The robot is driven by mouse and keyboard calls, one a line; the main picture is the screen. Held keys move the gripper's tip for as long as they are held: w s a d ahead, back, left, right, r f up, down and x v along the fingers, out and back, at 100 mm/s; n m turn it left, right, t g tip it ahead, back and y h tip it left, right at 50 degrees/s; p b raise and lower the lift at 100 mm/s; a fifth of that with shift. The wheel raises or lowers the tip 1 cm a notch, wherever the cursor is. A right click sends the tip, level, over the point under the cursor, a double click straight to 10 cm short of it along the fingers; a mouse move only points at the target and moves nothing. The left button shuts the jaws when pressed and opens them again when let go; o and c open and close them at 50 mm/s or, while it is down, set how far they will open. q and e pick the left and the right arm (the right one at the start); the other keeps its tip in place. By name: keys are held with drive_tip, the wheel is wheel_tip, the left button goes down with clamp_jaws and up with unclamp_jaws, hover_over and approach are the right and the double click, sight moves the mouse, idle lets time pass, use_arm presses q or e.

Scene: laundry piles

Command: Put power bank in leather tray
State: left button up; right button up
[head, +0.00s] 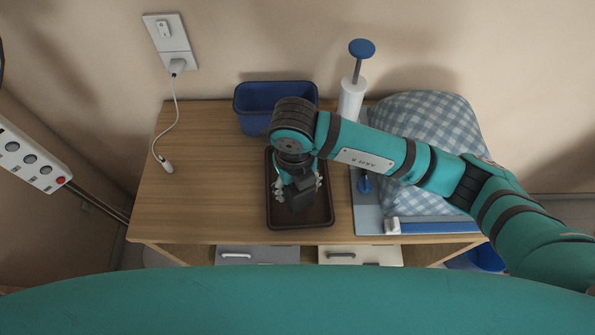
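The leather tray (318,217) is a dark brown rectangular tray with a raised rim, on the wooden table. My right arm reaches over from the right, and my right gripper (299,188) points down over the tray's middle. A dark block, which looks like the power bank (300,200), shows between its grey fingers, over or in the tray. I cannot tell whether the fingers press on it or whether it touches the tray floor. My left gripper is not in view.
A blue bin (254,100) stands behind the tray. A white pump with a blue handle (352,98) and a checked cushion (425,115) are to the right. A white cable (168,165) lies at the left.

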drive_tip(key=w, duration=0.3)
drive_tip(key=shift+w+d+f, duration=0.1)
drive_tip(key=shift+w, duration=0.1)
drive_tip(key=f+p, duration=0.2)
drive_tip(key=shift+w+f, duration=0.3)
drive_tip(key=shift+w, duration=0.1)
drive_tip(key=shift+f, duration=0.5)
drive_tip(key=o, duration=1.7)
drive_tip(key=shift+d, duration=0.1)
wheel_tip(320, 180, up, 12)
drive_tip(key=b, duration=0.2)
drive_tip(key=shift+s+b, duration=0.1)
drive_tip(key=shift+b, duration=0.3)
